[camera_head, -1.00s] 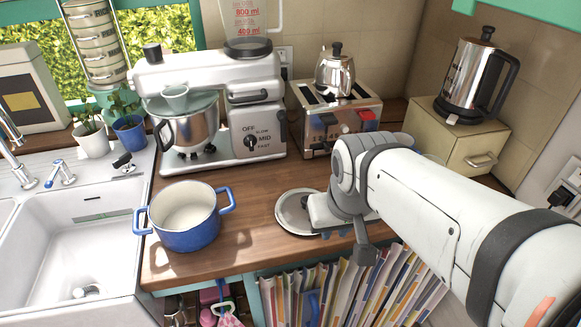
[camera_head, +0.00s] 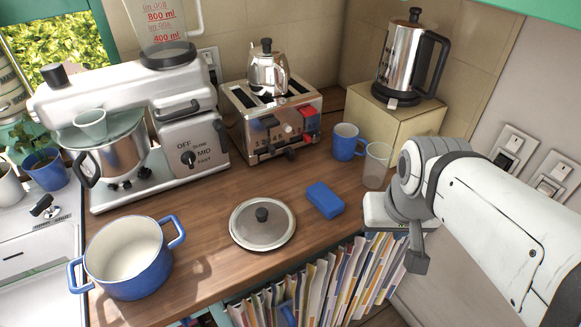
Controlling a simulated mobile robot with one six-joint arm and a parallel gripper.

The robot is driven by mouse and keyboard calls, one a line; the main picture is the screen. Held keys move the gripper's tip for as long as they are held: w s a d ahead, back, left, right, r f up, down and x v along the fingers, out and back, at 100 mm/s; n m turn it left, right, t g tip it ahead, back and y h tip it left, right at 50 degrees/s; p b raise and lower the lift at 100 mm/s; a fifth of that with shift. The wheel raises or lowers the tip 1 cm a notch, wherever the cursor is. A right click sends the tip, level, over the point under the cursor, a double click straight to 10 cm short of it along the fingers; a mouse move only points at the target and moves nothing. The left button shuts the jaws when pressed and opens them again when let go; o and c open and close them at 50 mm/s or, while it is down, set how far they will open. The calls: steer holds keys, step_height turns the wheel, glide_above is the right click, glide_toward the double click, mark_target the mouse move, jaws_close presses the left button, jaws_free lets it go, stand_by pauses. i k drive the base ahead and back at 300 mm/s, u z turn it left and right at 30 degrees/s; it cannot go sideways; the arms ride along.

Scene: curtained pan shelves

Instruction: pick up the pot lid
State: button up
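My arm comes in from the right. The end of my arm (camera_head: 388,212) is to the right of the lid, clear of it, past a blue sponge-like block.
A blue block (camera_head: 325,200), a blue mug (camera_head: 346,142) and a clear cup (camera_head: 376,165) stand between the lid and my arm. A toaster (camera_head: 275,128) with a kettle and a mixer (camera_head: 190,150) stand behind. Upright folders (camera_head: 330,285) sit below the counter's front edge.

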mark_target(260, 223)
steer(key=z, duration=0.3)
steer(key=k, duration=1.25)
steer(key=u, duration=0.95)
steer(key=i, duration=1)
steer(key=u, duration=0.05)
